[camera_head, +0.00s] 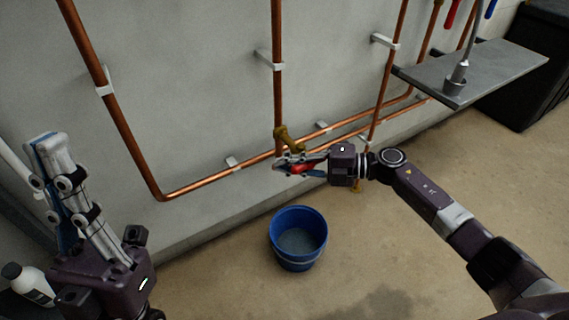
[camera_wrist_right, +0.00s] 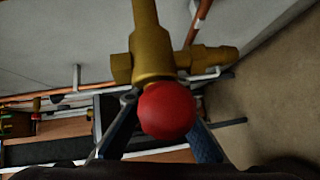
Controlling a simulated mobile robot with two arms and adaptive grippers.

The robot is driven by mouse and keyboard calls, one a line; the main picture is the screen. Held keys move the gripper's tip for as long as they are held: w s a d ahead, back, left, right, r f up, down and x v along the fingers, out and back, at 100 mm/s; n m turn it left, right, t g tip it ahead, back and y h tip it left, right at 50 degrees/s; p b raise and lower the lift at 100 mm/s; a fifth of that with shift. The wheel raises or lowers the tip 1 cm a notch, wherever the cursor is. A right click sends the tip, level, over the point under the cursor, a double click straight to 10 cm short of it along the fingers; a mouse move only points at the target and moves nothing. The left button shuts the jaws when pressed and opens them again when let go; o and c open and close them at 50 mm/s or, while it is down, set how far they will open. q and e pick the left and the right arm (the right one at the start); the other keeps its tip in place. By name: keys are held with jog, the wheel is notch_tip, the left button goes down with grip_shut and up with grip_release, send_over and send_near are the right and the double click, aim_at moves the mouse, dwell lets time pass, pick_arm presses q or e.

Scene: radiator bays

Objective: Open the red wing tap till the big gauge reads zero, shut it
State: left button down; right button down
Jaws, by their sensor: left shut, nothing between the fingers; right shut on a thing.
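The red wing tap (camera_head: 303,169) sits below a brass valve body (camera_head: 289,138) on the copper pipework by the wall. In the right wrist view the tap (camera_wrist_right: 167,110) shows as a rounded red end under the brass body (camera_wrist_right: 153,55). My right gripper (camera_head: 283,165) is shut on it, one finger on each side. The fingers partly hide the tap in the head view, so its turn angle is unclear. My left gripper (camera_head: 46,141) is shut and empty at the far left, pointing up, away from the pipes. The big gauge is not visible in either view.
A blue bucket (camera_head: 299,263) stands on the floor below the valve. Copper pipes (camera_head: 278,70) run along the wall. A grey shelf (camera_head: 510,65) juts out at the right, near a black box (camera_head: 535,75).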

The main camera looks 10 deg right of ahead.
aim_at(314, 166)
jog(key=c, duration=1.9)
grip_release()
jog(key=shift+f, duration=0.1)
jog(key=shift+d, duration=0.1)
jog(key=v, duration=1.1)
jog(key=shift+s+d, duration=0.25)
jog(key=shift+d, duration=0.1)
